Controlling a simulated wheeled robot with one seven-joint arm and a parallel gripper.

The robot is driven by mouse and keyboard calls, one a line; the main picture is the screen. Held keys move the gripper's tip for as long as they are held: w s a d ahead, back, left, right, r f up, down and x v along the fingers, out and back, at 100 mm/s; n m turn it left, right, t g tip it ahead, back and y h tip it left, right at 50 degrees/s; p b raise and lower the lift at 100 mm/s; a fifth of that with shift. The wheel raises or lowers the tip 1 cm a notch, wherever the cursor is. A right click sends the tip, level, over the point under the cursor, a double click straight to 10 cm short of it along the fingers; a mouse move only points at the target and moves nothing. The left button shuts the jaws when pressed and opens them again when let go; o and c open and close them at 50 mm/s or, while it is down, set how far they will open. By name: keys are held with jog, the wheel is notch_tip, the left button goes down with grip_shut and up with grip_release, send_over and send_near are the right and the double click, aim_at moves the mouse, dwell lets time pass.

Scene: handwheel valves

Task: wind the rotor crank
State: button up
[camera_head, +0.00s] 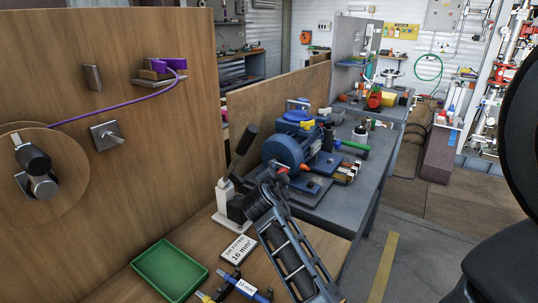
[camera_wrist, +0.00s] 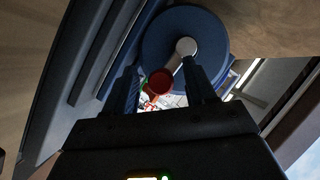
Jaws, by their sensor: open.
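The rotor crank shows as a blue disc (camera_head: 284,152) on the blue machine on the grey workbench, with a small red-orange knob (camera_head: 283,169) low on its near side. In the wrist view the blue disc (camera_wrist: 210,32) fills the top middle, with a pale grey hub (camera_wrist: 186,46) and the red knob (camera_wrist: 159,82) below it. My gripper (camera_wrist: 163,88) is open, its two fingers pointing toward the disc. The red knob appears between the fingers, nearer the left one. I cannot tell whether either finger touches it. In the head view my arm partly hides the fingertips.
The grey workbench (camera_head: 347,200) carries tools and small parts around the machine. A white block with a black lever (camera_head: 231,201) stands just left of my arm. A green tray (camera_head: 170,270) lies on the wooden table. A wooden panel stands at left; floor is open at right.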

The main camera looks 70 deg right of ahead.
jog(key=shift+a, duration=0.1)
jog(key=a+b, duration=0.1)
jog(key=a, duration=0.1)
jog(key=w+a+b, duration=0.1)
jog(key=a, duration=0.2)
jog(key=shift+w+a, duration=0.2)
jog(key=shift+a, duration=0.15)
jog(key=shift+a, duration=0.1)
jog(key=b+v, duration=0.1)
jog(key=v, duration=0.6)
jog(key=shift+a+b, duration=0.3)
jog(key=shift+r, duration=0.1)
jog(key=shift+c, duration=0.3)
